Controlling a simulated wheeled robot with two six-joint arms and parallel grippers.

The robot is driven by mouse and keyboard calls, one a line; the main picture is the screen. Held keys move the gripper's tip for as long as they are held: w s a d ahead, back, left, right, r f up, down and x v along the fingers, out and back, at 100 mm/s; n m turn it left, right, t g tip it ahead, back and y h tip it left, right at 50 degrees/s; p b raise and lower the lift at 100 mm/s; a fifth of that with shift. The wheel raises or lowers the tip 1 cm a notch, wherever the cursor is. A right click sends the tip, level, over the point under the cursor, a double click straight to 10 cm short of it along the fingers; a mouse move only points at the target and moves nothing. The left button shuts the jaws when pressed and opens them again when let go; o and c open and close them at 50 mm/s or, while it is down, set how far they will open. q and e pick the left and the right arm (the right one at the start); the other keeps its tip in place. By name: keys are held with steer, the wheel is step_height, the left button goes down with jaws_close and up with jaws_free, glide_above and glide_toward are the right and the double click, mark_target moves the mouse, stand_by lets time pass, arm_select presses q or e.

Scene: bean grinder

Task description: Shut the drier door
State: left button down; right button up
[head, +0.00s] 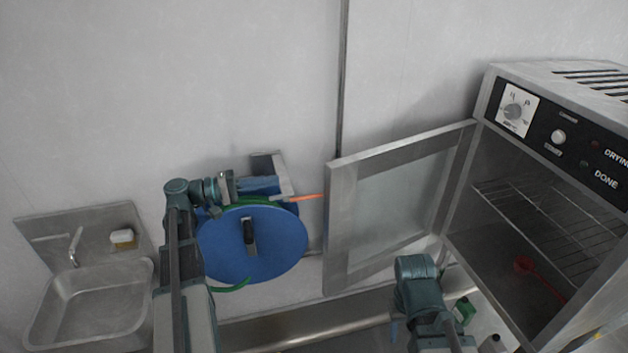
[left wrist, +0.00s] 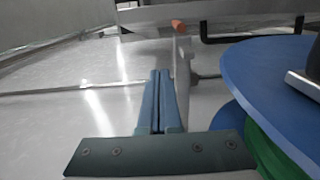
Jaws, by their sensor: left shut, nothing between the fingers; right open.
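The drier (head: 560,135) stands at the right of the head view. Its door (head: 342,225), a metal frame around a pane, stands wide open to the left, showing the chamber. My left gripper (head: 284,198) is shut and empty, above the blue lid and left of the door's free edge, apparently apart from it. Its closed fingers show in the left wrist view (left wrist: 160,75). My right arm comes in below the door and the drier opening; its gripper cannot be made out.
An orange-tipped piece (head: 311,197) is near the door. A wire rack (head: 550,215) and red scoop (head: 523,265) are in the drier. A sink (head: 85,305) is left.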

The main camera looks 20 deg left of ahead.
arm_select(q)
steer(key=w+d, duration=0.2)
steer(key=d, duration=0.9)
steer(key=shift+w+d, duration=0.2)
steer(key=shift+w, duration=0.15)
